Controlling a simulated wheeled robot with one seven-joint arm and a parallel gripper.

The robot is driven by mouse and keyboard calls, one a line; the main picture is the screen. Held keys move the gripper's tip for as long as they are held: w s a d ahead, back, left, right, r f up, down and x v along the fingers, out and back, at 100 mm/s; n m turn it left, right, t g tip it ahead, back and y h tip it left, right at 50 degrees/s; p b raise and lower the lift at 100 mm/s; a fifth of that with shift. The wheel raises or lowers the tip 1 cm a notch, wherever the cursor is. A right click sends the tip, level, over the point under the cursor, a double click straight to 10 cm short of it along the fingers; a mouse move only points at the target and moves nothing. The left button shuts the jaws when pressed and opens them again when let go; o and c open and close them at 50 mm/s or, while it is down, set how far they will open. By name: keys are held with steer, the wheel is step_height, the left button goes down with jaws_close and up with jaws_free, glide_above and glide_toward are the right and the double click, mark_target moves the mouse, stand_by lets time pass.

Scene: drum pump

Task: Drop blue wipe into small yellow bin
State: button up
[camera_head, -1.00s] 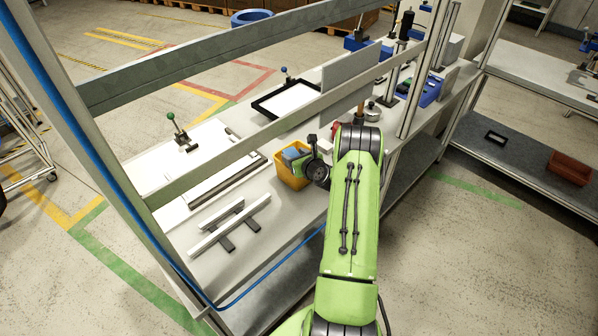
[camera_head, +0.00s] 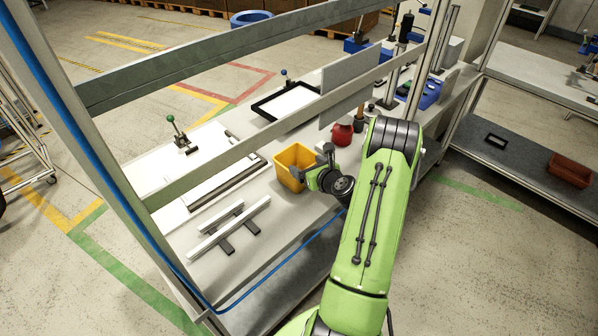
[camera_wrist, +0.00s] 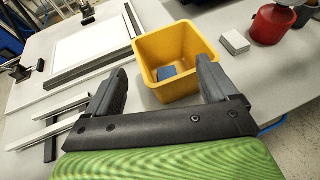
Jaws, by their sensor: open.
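The small yellow bin (camera_head: 291,164) stands on the workbench in the head view. It also shows in the wrist view (camera_wrist: 152,50), just ahead of my fingers. The blue wipe (camera_wrist: 167,73) lies inside the bin, seen in the wrist view; the bin's wall hides it in the head view. My gripper (camera_wrist: 160,88) is open and empty, with its two dark fingers apart at the near side of the bin. In the head view my gripper (camera_head: 306,174) is beside the bin's right side.
A red can (camera_head: 342,134) stands right of the bin, and a stack of grey-white squares (camera_wrist: 235,42) lies beside it. White rails (camera_head: 230,228) lie left of the bin. The bench frame's crossbar (camera_head: 270,131) spans over the bench. A blue hose (camera_head: 270,272) runs along the front.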

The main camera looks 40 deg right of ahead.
steer(key=v, duration=0.7)
steer(key=shift+b, duration=0.3)
steer(key=shift+f, duration=0.1)
